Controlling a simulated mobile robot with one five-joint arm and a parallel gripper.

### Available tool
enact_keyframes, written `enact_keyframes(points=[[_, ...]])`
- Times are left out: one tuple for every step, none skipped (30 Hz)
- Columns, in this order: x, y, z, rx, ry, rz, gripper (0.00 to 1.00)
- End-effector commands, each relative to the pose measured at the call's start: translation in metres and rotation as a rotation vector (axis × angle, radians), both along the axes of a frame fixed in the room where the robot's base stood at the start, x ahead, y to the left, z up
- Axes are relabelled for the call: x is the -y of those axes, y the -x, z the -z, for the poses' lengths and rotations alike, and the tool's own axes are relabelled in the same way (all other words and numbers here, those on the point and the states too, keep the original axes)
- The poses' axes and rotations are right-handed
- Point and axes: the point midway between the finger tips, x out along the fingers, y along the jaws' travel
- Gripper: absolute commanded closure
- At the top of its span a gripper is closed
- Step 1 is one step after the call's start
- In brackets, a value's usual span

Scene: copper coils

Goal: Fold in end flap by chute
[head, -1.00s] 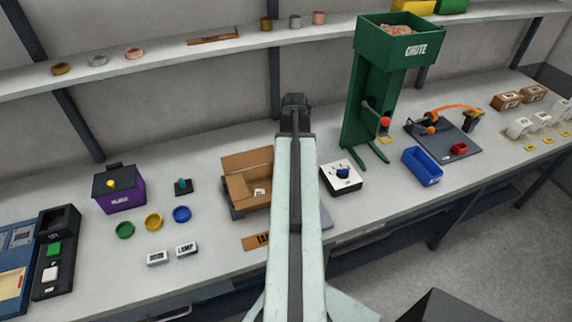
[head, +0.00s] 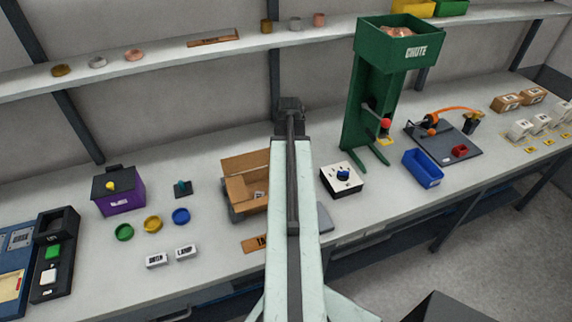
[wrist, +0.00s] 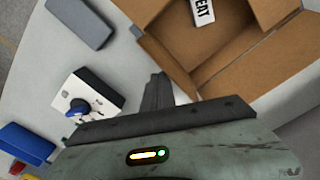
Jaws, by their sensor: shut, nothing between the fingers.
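An open brown cardboard box (head: 248,185) stands on the bench left of my arm; my arm hides its right end in the head view. In the wrist view the box (wrist: 188,32) shows its raised flaps and a white label reading "EAT" inside. The end flap by the chute (wrist: 166,64) slopes outward at the box's lower left, partly hidden behind my fingers. My gripper (wrist: 157,90) is shut and empty, close beside that flap; contact cannot be told. The green chute (head: 372,95) stands to the right at the back.
A white knob box (head: 342,179) sits right of my arm, with a blue bin (head: 422,168) beyond. A grey pad (wrist: 80,22) lies near the box. Several coloured rings and a purple box (head: 119,190) are to the left. A shelf runs along the wall.

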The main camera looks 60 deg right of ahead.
Motion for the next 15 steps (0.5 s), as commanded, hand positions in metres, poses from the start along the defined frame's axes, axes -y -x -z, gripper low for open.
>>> enact_keyframes(points=[[-0.002, -0.001, -0.002, 0.0, 0.0, -0.001, 1.0], [-0.003, -0.002, -0.002, 0.0, 0.0, -0.001, 1.0], [-0.005, -0.003, -0.004, 0.0, 0.0, -0.001, 1.0], [-0.007, -0.005, -0.005, 0.0, 0.0, -0.001, 1.0], [-0.009, -0.006, -0.006, 0.0, 0.0, -0.001, 1.0], [-0.011, -0.008, -0.007, 0.0, 0.0, -0.001, 1.0], [-0.013, -0.009, -0.008, 0.0, 0.0, -0.001, 1.0], [-0.015, -0.01, -0.009, 0.0, 0.0, -0.001, 1.0], [-0.017, -0.012, -0.01, 0.0, 0.0, -0.001, 1.0], [-0.019, -0.013, -0.011, 0.0, 0.0, -0.002, 1.0], [-0.021, -0.015, -0.012, 0.0, 0.0, -0.001, 1.0], [-0.023, -0.017, -0.013, 0.0, 0.0, -0.001, 1.0], [-0.025, -0.018, -0.014, 0.0, 0.0, -0.001, 1.0], [-0.027, -0.019, -0.015, 0.0, 0.0, -0.001, 1.0], [-0.029, -0.021, -0.016, 0.0, 0.0, -0.001, 1.0]])
